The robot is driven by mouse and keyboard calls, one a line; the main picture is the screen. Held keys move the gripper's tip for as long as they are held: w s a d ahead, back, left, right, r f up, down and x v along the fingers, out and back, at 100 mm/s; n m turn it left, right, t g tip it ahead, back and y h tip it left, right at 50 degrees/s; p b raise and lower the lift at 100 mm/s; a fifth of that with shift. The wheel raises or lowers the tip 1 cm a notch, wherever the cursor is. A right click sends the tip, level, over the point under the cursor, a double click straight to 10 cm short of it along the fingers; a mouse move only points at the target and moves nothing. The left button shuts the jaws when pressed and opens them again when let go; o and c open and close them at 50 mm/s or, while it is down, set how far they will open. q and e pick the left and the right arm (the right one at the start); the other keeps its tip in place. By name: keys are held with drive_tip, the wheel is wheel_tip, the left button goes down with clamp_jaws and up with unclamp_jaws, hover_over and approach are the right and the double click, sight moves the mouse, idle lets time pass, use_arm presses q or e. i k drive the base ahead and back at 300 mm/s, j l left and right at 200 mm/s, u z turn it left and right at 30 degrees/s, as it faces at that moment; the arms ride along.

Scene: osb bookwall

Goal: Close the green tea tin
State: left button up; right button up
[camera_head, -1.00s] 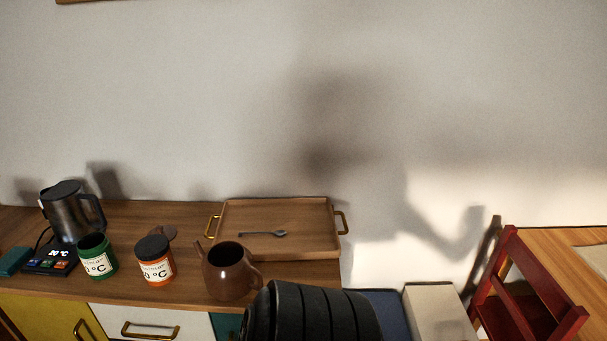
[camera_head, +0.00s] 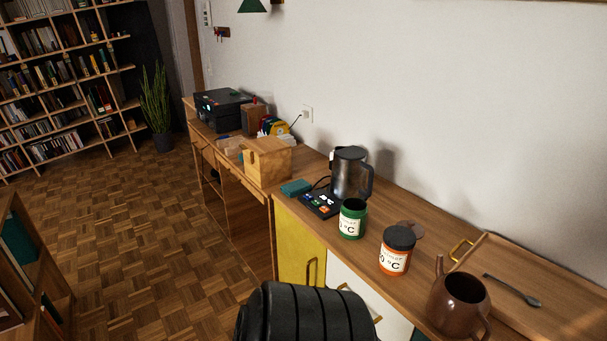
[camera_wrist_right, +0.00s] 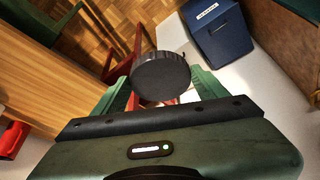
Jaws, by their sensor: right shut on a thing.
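The green tea tin (camera_head: 352,220) stands upright on the sideboard, with a white label and an open dark mouth; no lid is on it. My right gripper (camera_wrist_right: 161,82) is shut on a round black lid (camera_wrist_right: 160,74) with a ridged edge, held between its two green fingers. The lid and right gripper are not visible in the head view, so their distance from the tin cannot be told. My left gripper is in neither view.
Right of the tin stands an orange tin (camera_head: 395,251) with a black lid. A brown teapot (camera_head: 459,303) and wooden tray (camera_head: 490,243) are farther right. A dark kettle (camera_head: 349,173) stands behind the tin. A blue box (camera_wrist_right: 222,38) shows in the wrist view.

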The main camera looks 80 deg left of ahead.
sight(353, 219)
drive_tip(key=u, duration=0.45)
drive_tip(key=l+u, duration=0.1)
drive_tip(key=u, duration=0.8)
drive_tip(key=l+u, duration=0.1)
drive_tip(key=u, duration=0.8)
drive_tip(key=k+l, duration=0.05)
